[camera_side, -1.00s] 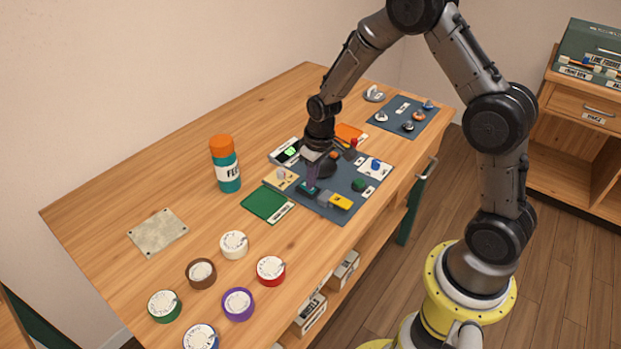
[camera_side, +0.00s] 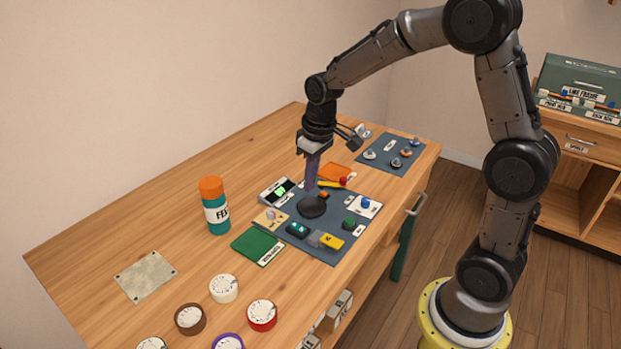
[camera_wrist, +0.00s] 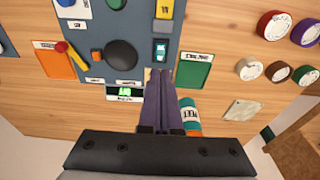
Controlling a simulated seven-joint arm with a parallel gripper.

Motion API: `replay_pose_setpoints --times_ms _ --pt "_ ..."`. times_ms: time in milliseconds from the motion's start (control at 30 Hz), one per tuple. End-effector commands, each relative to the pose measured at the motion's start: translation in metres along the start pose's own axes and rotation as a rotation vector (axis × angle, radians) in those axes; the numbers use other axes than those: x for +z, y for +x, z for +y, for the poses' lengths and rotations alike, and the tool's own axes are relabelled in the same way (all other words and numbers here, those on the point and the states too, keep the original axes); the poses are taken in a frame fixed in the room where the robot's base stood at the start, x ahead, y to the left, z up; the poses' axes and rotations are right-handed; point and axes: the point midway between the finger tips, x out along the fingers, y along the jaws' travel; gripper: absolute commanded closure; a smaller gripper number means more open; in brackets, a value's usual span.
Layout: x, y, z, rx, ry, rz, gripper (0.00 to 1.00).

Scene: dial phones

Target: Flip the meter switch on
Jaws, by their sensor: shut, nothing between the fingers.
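A dark panel (camera_side: 335,250) on the bench carries several controls. A small meter (camera_side: 279,191) with a lit green display lies at its left edge, and shows in the wrist view (camera_wrist: 125,93). A teal rocker switch (camera_side: 297,230) is on the front part of the panel, and shows in the wrist view (camera_wrist: 160,50). A beige plate (camera_side: 268,226) with a pale round part lies between them. I cannot read which one is labelled as the meter switch. My gripper (camera_side: 310,187) is shut and empty, pointing down above the panel, its purple fingers (camera_wrist: 160,73) apart from the rocker.
A large black knob (camera_side: 312,207), a yellow block (camera_side: 332,241) and a red-tipped lever (camera_side: 342,181) are on or beside the panel. A green plate (camera_side: 258,246) lies in front. A teal bottle (camera_side: 216,206) stands left. Bare bench lies behind it.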

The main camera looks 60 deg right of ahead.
Motion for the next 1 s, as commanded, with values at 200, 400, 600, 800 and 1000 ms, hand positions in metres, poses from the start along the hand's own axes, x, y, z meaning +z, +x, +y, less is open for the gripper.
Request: replay_pose_setpoints --times_ms 200,400,600,800,1000 --pt "0.0 -0.003 0.0 0.0 0.0 0.001 1.0" --pt "-0.003 -0.003 -0.001 0.0 0.0 0.01 1.0" --pt "-0.016 -0.004 -0.003 0.002 0.0 0.052 1.0" --pt "-0.016 -0.003 -0.003 0.002 0.0 0.051 1.0" --pt "-0.016 0.018 -0.003 0.002 0.0 0.047 1.0"
